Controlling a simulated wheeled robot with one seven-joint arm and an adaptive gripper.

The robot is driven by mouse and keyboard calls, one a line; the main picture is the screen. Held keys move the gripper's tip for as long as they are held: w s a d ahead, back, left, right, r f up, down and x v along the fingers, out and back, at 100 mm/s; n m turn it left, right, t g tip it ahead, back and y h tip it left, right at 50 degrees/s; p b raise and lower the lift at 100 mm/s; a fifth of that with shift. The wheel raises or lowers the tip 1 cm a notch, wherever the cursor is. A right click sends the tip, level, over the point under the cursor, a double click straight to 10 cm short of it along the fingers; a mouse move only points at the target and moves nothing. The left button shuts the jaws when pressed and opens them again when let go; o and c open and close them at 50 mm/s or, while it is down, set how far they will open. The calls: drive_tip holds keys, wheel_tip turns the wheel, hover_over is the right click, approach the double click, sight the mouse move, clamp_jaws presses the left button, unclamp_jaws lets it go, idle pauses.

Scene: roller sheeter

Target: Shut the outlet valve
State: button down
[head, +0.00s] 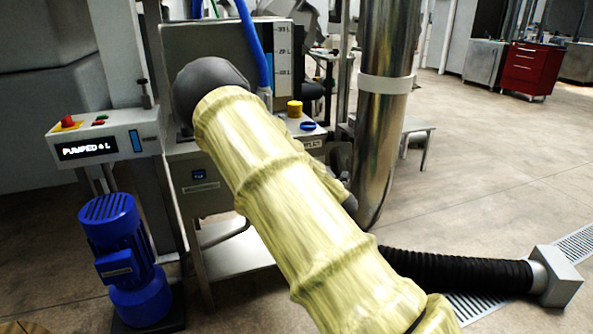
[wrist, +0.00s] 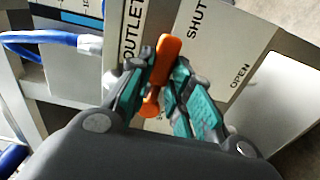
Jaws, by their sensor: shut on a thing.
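The outlet valve's orange handle (wrist: 168,47) shows in the wrist view between the two teal-padded fingers of my gripper (wrist: 164,76). My gripper is shut on it. The handle stands nearly upright in the picture, its top leaning right, beside the OUTLET label (wrist: 130,38). The SHUT label (wrist: 196,18) is at the upper right and the OPEN label (wrist: 240,76) is further right and lower. The handle's lower part is partly covered by the fingers. In the head view my sleeved arm hides the handle and the gripper.
In the head view a yellow knob (head: 294,108) and a blue knob (head: 308,126) sit on the machine right of my arm. A steel column (head: 383,120) stands close by. A panel (head: 105,142) reads "PUMPED 4 L" above a blue motor (head: 117,250). A black hose (head: 460,272) lies right.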

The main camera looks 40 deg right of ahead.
idle(0.3)
drive_tip(key=c, duration=1.3)
unclamp_jaws()
drive_tip(key=shift+s, duration=0.15)
drive_tip(key=v, duration=1.2)
drive_tip(key=shift+r, duration=0.1)
